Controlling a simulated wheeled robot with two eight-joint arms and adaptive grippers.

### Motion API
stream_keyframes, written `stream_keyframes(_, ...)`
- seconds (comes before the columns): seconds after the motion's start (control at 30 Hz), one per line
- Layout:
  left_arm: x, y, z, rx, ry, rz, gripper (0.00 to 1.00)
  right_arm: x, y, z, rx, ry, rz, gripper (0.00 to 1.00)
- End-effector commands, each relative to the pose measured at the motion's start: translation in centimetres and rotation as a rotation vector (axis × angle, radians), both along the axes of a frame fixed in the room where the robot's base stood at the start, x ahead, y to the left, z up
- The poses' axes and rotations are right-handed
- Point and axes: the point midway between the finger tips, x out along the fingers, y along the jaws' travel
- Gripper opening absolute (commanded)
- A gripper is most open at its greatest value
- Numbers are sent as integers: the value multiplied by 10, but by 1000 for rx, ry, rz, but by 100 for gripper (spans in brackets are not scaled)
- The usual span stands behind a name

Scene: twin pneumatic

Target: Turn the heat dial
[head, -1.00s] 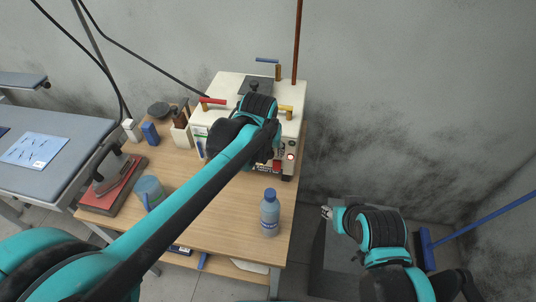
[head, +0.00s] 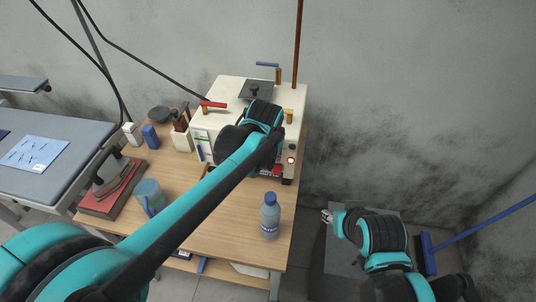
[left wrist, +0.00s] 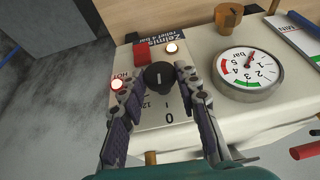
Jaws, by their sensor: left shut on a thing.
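The heat dial (left wrist: 158,76) is a round black knob with a white pointer line on the machine's front panel, beside the word HOT and a printed scale. My left gripper (left wrist: 159,78) is shut on the dial, one finger on each side of it in the left wrist view. In the head view my left arm hides the dial and the gripper's fingertips. The white machine (head: 228,90) stands at the back of the wooden table. My right gripper (head: 327,215) is off to the right of the table, too small to tell open from shut.
A red switch (left wrist: 142,52), a lit lamp (left wrist: 117,84) and a pressure gauge (left wrist: 249,75) surround the dial. A blue bottle (head: 270,216) stands near the table's right front. An iron (head: 111,172) and a cup (head: 150,196) are at the left.

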Motion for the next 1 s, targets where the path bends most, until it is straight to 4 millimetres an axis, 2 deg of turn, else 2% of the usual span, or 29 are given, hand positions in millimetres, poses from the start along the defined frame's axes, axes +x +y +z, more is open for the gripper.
stream_keyframes(0.3,-1,-6,0,202,-40,-4,3,0,0,8,0,0,0,40)
stream_keyframes(0.6,-2,-9,-3,410,-82,-2,3,0,0,6,0,0,0,40)
stream_keyframes(1.0,-2,-10,-4,552,-109,0,3,0,0,2,0,0,0,40)
